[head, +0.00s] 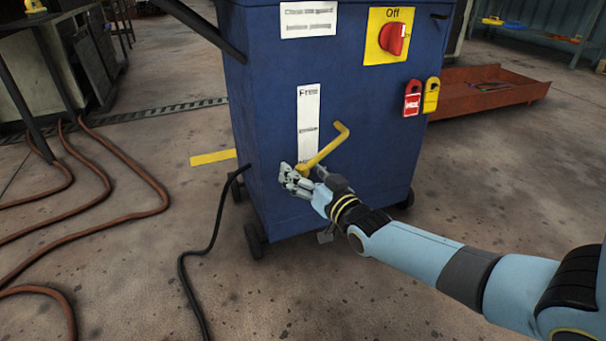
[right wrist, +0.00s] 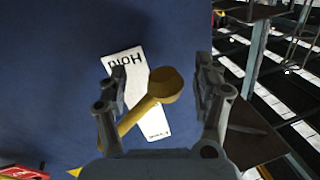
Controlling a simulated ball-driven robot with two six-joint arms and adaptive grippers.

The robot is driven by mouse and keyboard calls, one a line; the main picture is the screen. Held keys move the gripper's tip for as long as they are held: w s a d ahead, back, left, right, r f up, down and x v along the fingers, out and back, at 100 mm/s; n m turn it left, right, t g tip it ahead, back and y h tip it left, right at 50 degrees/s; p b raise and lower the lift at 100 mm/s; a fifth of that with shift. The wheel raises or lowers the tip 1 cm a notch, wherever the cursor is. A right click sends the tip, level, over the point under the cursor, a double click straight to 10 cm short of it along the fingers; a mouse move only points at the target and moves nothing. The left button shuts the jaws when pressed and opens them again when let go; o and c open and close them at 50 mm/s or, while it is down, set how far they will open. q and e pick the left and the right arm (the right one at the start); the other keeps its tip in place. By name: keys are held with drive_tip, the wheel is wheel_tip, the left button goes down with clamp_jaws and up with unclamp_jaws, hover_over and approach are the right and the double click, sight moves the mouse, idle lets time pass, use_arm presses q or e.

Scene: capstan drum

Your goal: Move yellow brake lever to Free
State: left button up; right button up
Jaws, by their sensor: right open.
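The yellow brake lever (head: 326,150) is on the front of the blue cabinet (head: 260,110). It slants from a bent upper-right end down to its lower-left end, low beside a white label strip (head: 308,105) that reads "Free" at the top. My left gripper is out of view.
A red rotary switch (head: 393,39) on a yellow plate marked "Off" is at the upper right of the panel. Red (head: 412,99) and yellow (head: 431,95) padlocks hang below it. A black cable (head: 208,250) and brown hoses (head: 140,175) lie on the floor at left.

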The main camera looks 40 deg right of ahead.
drive_tip(key=shift+c, duration=0.2)
drive_tip(key=shift+w, duration=0.1)
clamp_jaws()
idle(0.4)
